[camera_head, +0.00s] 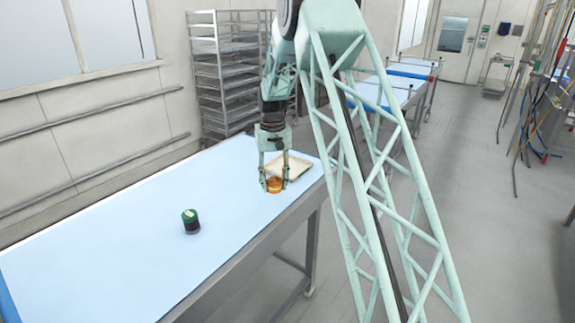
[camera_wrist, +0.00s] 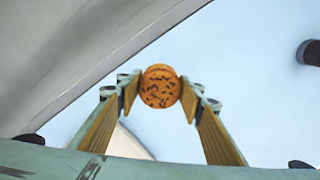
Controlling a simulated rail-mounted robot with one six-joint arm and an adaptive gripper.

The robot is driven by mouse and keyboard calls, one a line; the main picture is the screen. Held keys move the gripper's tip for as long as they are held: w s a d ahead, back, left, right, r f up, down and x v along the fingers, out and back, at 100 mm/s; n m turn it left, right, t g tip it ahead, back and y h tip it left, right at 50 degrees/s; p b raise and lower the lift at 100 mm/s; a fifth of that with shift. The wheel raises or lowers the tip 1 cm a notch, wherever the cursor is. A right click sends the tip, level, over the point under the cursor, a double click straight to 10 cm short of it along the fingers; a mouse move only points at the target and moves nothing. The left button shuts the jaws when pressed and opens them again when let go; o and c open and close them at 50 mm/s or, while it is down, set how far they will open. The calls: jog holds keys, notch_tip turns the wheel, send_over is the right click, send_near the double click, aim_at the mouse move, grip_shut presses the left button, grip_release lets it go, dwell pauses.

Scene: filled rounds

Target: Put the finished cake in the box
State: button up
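The cake (camera_head: 274,186) is a small round orange-brown piece near the far right end of the blue-white table. Its top, with dark flecks, shows in the wrist view (camera_wrist: 160,87). My gripper (camera_head: 274,182) points down over it, one finger on each side. In the wrist view the fingertips (camera_wrist: 160,82) meet both sides of the cake, with no clear gap. Whether the cake is off the table I cannot tell. The box (camera_head: 303,168) is a shallow, open, cream tray just behind and right of the cake. A pale corner of it shows between the fingers in the wrist view (camera_wrist: 130,138).
A dark jar with a green top (camera_head: 191,221) stands on the table (camera_head: 110,250), left of and nearer than the cake; its dark shape is at the wrist view's right edge (camera_wrist: 309,52). The table's front edge is close to the cake. A tray rack (camera_head: 225,70) stands behind.

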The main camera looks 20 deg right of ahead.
jog(key=shift+w+d+f+p, duration=0.1)
jog(key=shift+w+d+p, duration=0.3)
jog(key=shift+d, duration=0.6)
jog(key=shift+w+d+p, duration=0.1)
jog(key=shift+d+p, duration=0.5)
jog(key=shift+d, duration=0.45)
jog(key=shift+w+d+f+p, duration=0.1)
jog(key=shift+w+d+p, duration=0.3)
jog(key=shift+d, duration=0.6)
jog(key=shift+s, duration=0.1)
jog(key=p, duration=0.3)
send_over(290, 175)
jog(key=shift+s+a+f, duration=0.15)
jog(key=shift+f, duration=0.55)
jog(key=shift+f+p, duration=0.5)
jog(key=shift+f, duration=1.25)
jog(key=shift+f, duration=0.15)
